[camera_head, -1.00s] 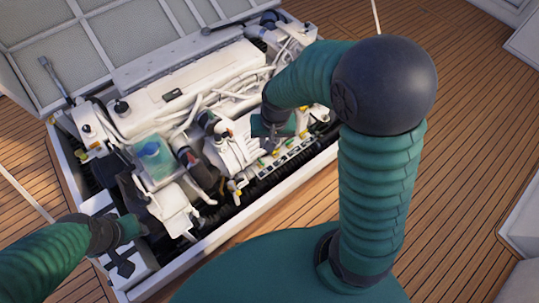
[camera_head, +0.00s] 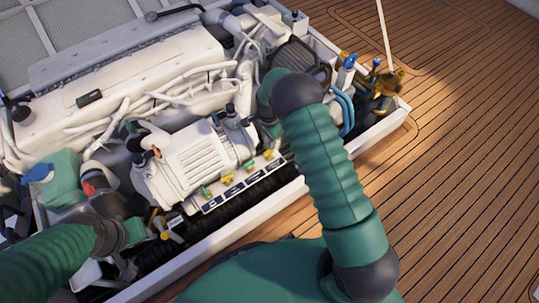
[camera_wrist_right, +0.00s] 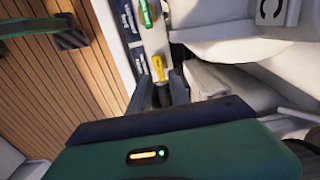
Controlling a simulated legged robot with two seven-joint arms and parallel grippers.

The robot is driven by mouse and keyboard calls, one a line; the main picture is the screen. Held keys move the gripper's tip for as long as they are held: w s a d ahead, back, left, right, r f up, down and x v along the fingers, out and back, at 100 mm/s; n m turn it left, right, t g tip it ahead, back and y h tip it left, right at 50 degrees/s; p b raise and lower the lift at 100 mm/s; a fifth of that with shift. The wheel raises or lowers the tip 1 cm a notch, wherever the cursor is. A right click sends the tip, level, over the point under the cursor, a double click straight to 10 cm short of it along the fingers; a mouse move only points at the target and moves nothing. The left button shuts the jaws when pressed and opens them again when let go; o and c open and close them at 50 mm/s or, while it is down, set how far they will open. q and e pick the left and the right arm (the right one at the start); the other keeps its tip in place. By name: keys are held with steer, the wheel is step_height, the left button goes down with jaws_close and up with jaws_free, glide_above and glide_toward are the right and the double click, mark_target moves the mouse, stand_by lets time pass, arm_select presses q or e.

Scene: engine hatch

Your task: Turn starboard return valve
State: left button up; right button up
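A row of small valves with green and yellow handles sits along a labelled strip (camera_head: 240,188) at the engine's front edge. These include a green handle (camera_head: 206,191), a yellow handle (camera_head: 227,179), another green one (camera_head: 249,167) and a yellow one (camera_head: 268,155) at the right end. The label text is too small to read, so I cannot tell which is the starboard return valve. My right gripper (camera_wrist_right: 162,92) is open and empty, its fingers pointing at a yellow handle (camera_wrist_right: 158,67) just beyond the gap. My left gripper (camera_head: 138,233) is low at the left, its fingers unclear.
The white engine block (camera_head: 190,165) and its hoses rise behind the valve row. The white hatch rim (camera_head: 245,222) runs along the front. Blue-handled fittings (camera_head: 349,61) and brass parts (camera_head: 382,82) stand at the right corner. Wooden deck (camera_head: 450,170) is open to the right.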

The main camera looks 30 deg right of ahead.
step_height(320, 180, down, 7)
steer(key=b, duration=0.2)
steer(key=shift+b, duration=0.3)
steer(key=shift+f, duration=0.2)
steer(key=shift+r, duration=0.1)
steer(key=shift+c, duration=0.2)
jaws_close()
